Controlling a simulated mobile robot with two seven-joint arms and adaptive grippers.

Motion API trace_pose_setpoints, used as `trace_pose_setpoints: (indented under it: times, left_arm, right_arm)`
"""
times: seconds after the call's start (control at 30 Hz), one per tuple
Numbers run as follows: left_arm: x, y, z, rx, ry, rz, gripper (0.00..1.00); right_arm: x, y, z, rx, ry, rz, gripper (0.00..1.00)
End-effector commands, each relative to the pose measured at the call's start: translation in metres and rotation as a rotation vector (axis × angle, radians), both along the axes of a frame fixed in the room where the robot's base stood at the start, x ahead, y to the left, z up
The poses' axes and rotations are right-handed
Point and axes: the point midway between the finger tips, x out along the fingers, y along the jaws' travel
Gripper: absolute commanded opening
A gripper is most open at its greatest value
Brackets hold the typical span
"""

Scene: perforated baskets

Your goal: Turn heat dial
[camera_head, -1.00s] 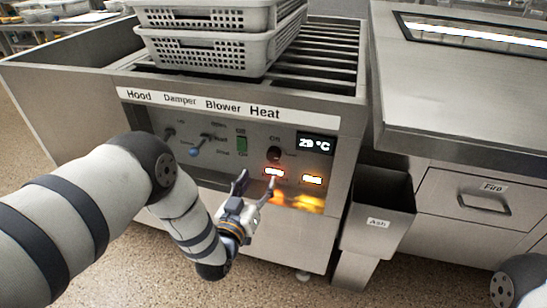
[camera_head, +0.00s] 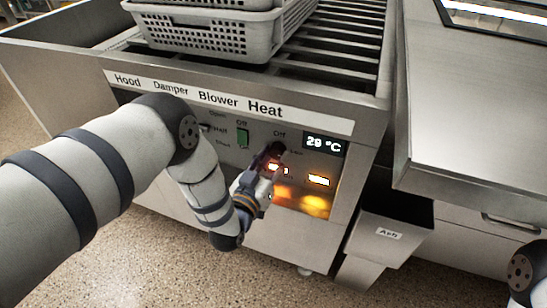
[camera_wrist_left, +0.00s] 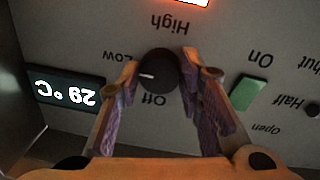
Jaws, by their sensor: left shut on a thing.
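The black heat dial (camera_head: 277,149) sits on the grey panel under the Heat label, left of the display reading 29 °C (camera_head: 323,145). In the left wrist view, the picture is upside down and the dial (camera_wrist_left: 158,72) lies between the fingers of my left gripper (camera_wrist_left: 160,85). Its white mark points left, between the words Off and Low. My left gripper (camera_head: 268,165) is shut on the dial; in the head view its fingers partly cover the dial. My right gripper is not in view.
A green blower switch (camera_head: 243,138) is left of the dial. Two lit windows, one of them the right one (camera_head: 318,180), glow below. Grey perforated baskets (camera_head: 205,35) stand on the rollers above. An ash bin (camera_head: 390,232) is at the right.

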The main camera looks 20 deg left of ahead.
Motion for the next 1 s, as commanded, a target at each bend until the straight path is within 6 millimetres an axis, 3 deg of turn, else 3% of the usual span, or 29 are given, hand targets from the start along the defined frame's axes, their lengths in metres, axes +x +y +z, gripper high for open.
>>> trace_pose_setpoints:
  times: [0.37,1.0]
  left_arm:
    - [0.0003,0.0006,-0.0003,-0.098,0.004,0.002,0.05]
    - [0.0006,-0.0015,-0.0005,-0.678,0.022,0.002,0.05]
  right_arm:
    - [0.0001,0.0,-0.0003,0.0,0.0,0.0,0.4]
    - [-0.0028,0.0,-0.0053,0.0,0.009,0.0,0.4]
